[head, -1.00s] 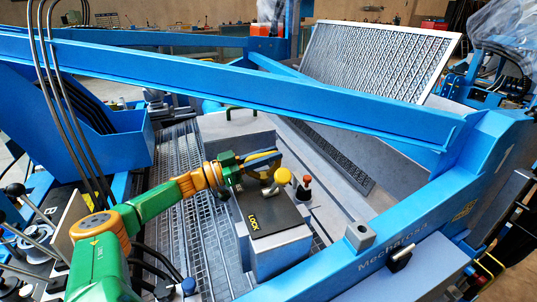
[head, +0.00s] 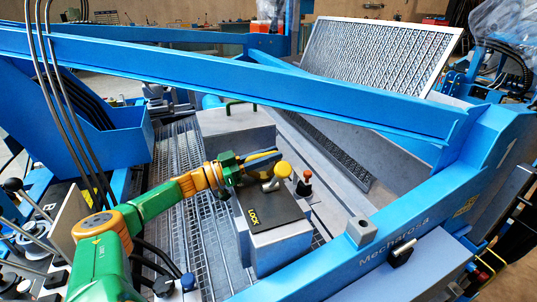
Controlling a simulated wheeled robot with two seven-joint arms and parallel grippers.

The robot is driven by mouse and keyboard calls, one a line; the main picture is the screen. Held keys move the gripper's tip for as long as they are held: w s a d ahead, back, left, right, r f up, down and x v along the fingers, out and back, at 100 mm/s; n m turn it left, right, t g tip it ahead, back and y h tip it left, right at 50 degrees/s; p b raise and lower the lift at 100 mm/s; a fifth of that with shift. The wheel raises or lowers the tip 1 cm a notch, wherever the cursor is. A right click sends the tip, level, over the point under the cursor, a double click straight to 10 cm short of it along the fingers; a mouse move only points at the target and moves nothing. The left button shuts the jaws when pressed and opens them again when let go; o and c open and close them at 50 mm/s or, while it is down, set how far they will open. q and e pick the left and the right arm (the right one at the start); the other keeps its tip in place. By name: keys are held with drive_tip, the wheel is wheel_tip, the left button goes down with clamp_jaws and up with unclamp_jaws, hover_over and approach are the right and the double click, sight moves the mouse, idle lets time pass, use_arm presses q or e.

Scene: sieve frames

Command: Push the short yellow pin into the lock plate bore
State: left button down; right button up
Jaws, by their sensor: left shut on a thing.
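The short yellow pin (head: 283,169) has a round yellow head and a bright metal shank that slants down to the left. My left gripper (head: 267,165) is shut on it, with the pin at the far end of the fingers. The shank end is over or at the back edge of the dark lock plate (head: 270,212), marked LOCK, on a grey block. I cannot tell whether the shank touches the plate. The bore is not clearly visible. My right gripper is not in view.
A red-orange knob (head: 304,188) on a post stands just right of the plate. A blue beam (head: 240,75) crosses above my left arm, and another blue frame (head: 400,235) lies to the right.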

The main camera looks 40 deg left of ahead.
use_arm(q)
drive_tip(key=shift+f, duration=0.2)
drive_tip(key=c, duration=0.7)
unclamp_jaws()
drive_tip(key=shift+s+a, duration=0.1)
drive_tip(key=shift+s, duration=0.15)
drive_tip(key=p+v, duration=0.2)
drive_tip(key=v, duration=0.3)
drive_tip(key=shift+s+a+p, duration=0.2)
drive_tip(key=shift+s+p, duration=0.1)
drive_tip(key=shift+s+a+f, duration=0.1)
drive_tip(key=shift+s+a, duration=0.1)
drive_tip(key=shift+s, duration=0.2)
